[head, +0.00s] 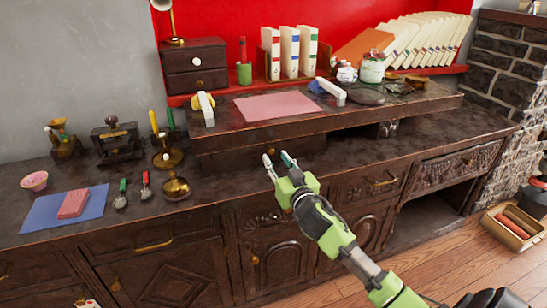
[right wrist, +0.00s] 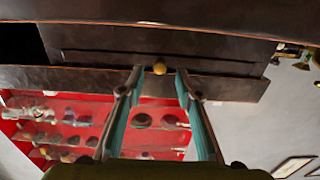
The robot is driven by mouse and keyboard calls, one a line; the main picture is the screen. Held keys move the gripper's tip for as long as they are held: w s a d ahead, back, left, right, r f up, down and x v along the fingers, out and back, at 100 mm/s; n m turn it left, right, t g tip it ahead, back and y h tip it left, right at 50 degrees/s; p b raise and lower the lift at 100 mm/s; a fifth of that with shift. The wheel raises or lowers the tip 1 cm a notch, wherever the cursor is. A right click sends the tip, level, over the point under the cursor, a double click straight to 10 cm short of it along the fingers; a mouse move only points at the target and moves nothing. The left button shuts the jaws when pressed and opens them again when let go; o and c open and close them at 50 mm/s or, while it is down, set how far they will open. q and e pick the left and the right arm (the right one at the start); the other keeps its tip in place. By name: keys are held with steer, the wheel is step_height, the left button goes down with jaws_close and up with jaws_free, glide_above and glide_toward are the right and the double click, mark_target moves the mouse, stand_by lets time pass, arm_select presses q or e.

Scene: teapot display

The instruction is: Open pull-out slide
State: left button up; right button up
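The pull-out slide is probably the dark wooden front (head: 235,158) under the raised shelf of the cabinet in the head view. In the right wrist view a dark wooden front (right wrist: 100,65) carries a small round brass knob (right wrist: 159,68). My right gripper (head: 278,160) is open in front of this front. In the right wrist view its two fingertips (right wrist: 160,71) stand apart, with the knob between them in the picture; no contact shows. How deep the fingers reach past the knob I cannot tell. In the head view the gripper hides the knob. My left gripper is not in view.
A raised shelf (head: 350,118) above the gripper bears a pink sheet (head: 277,106), books and jars. A brass pot (head: 176,188), candlesticks and a blue mat (head: 50,213) stand left on the counter. Carved doors and drawers lie below. A box (head: 512,228) stands on the floor right.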

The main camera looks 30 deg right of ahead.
mark_target(272, 152)
steer(key=x, duration=0.3)
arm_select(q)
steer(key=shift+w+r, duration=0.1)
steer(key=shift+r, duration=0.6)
arm_select(e)
steer(key=shift+w, duration=0.1)
jaws_close()
